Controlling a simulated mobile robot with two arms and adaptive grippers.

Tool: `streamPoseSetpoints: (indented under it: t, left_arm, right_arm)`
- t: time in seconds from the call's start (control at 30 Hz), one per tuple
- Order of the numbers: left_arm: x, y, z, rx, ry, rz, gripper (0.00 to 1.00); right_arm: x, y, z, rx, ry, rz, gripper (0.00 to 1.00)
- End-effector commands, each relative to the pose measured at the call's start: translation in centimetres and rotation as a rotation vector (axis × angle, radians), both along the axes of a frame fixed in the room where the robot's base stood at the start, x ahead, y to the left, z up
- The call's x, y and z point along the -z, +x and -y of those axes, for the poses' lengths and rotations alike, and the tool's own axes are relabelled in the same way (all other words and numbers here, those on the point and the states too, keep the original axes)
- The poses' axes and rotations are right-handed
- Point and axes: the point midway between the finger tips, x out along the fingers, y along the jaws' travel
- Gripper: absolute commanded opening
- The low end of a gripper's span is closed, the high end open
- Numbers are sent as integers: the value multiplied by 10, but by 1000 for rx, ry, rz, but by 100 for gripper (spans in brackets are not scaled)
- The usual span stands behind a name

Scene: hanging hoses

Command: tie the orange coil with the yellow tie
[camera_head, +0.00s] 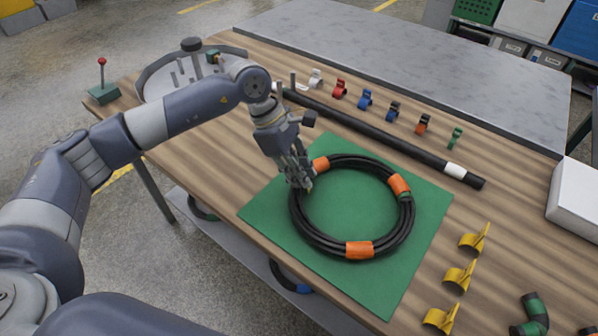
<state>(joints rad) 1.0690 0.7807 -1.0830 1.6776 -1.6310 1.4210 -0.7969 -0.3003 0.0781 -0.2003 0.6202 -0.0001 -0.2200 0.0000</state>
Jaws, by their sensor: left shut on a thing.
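The orange coil is a black hose loop (303,227) with orange bands, lying flat on a green mat (385,298). One orange band (360,250) is at its near side, another (399,185) at its right and a third (320,164) at its upper left. My left gripper (304,184) points down at the coil's upper-left side and is shut at the hose; its fingers mostly hide what is between them. Three yellow ties stand in a row to the right of the mat: a far one (473,241), a middle one (459,277) and a near one (440,319). My right gripper is out of view.
A black bar (395,140) with a white band lies behind the mat. Behind it stand several coloured clips, including a red one (339,89) and a green one (455,138). A white box (576,199) is at the right edge.

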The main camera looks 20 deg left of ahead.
Motion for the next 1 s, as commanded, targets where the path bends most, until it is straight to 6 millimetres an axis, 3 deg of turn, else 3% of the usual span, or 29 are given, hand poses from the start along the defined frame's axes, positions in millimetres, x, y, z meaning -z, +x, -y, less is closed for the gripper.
streamPoseSetpoints:
  t: [0.03,0.1,0.13,1.0]
  left_arm:
    - [18,-7,-1,6,15,-27,21]
    - [18,-7,-1,6,15,-27,37]
    - [18,-7,-1,6,15,-27,40]
    - [15,-8,-3,2,18,-28,40]
  right_arm:
    - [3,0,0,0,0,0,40]
    - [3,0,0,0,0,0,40]
    - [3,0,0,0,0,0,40]
    - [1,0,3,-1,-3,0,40]
